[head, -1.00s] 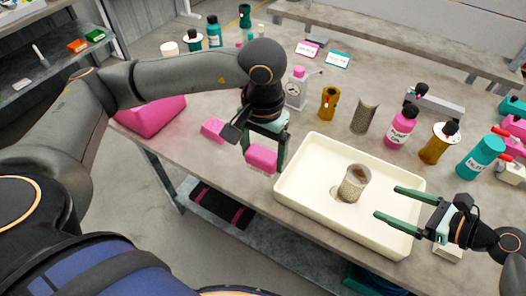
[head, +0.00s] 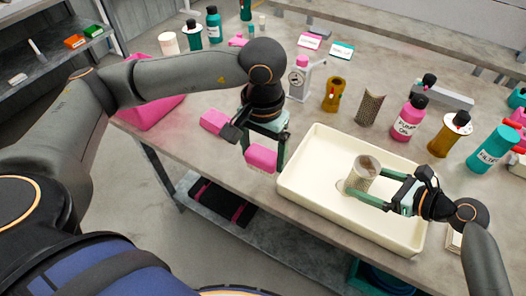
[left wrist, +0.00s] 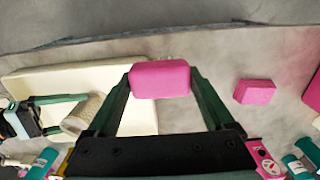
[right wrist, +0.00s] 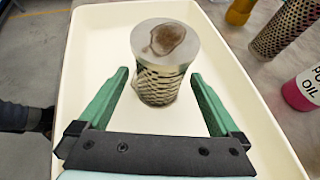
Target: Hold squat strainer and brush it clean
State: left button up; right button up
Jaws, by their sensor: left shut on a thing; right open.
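The squat strainer (head: 362,174), a short mesh cylinder with a brown stain on its pale top, stands upright in the cream tray (head: 318,206). My right gripper (head: 364,183) is open, low in the tray, with its fingertips on either side of the strainer. In the right wrist view the strainer (right wrist: 158,82) shows between the fingertips, with gaps at both sides. My left gripper (head: 264,152) is shut on a pink block (head: 260,158), perhaps the brush; no bristles show. It holds the block left of the tray; the left wrist view shows the block (left wrist: 160,79) between the fingertips.
Another pink block (head: 214,121) lies on the table behind my left gripper. Behind the tray stand a gauge (head: 299,80), a brass part (head: 333,94), a taller mesh piece (head: 369,108), a pink oil bottle (head: 408,118) and a teal bottle (head: 494,150). The tray's left half is clear.

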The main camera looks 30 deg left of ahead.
jog(key=shift+w+a+f, duration=0.15)
jog(key=shift+a+f, duration=0.15)
jog(key=shift+a, duration=0.15)
jog(key=shift+c, duration=0.3)
jog(key=c, duration=0.8)
dwell(0.4)
